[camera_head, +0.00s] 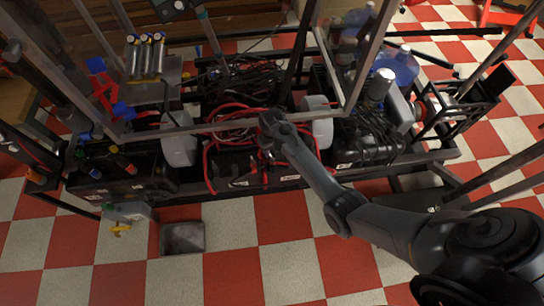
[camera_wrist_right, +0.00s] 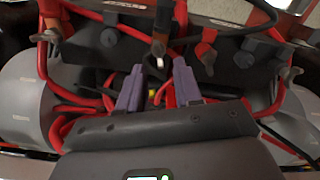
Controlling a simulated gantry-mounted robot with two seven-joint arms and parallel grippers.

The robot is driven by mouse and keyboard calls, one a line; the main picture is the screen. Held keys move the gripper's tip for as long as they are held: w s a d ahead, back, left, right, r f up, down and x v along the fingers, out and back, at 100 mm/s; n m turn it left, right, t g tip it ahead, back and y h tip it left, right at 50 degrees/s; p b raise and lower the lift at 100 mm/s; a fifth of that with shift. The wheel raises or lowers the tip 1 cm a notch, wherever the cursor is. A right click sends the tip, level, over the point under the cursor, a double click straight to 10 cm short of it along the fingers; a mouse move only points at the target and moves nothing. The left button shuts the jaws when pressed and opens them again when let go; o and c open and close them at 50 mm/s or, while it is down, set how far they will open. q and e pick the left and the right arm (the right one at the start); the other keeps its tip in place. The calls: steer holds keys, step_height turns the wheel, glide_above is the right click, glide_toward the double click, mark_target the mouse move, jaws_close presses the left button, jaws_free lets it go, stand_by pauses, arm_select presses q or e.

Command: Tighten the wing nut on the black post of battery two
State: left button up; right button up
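My right arm reaches in from the lower right of the head view, and its gripper (camera_head: 268,142) is over the red cables and black batteries (camera_head: 235,172) at the frame's front middle. In the right wrist view, the two purple fingers of this gripper (camera_wrist_right: 158,70) are apart, with nothing held between them. A small brownish wing nut (camera_wrist_right: 158,48) shows just beyond the fingertip gap, apart from them. Another wing nut (camera_wrist_right: 206,55) sits right of it, below a red terminal cover. The labels are too small to tell which battery is number two. My left gripper is not in view.
Red cables (camera_wrist_right: 62,75) loop around the fingers. More wing nuts (camera_wrist_right: 48,38) sit at the sides. White round housings (camera_head: 178,140) flank the batteries. Metal frame bars (camera_head: 240,125) cross close to my right wrist. A grey tray (camera_head: 182,238) lies on the checkered floor.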

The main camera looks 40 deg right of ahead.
mark_target(272, 157)
step_height(272, 157, down, 5)
steer(key=shift+r+b, duration=0.2)
steer(key=shift+b, duration=0.75)
steer(key=shift+d, duration=0.1)
jaws_close()
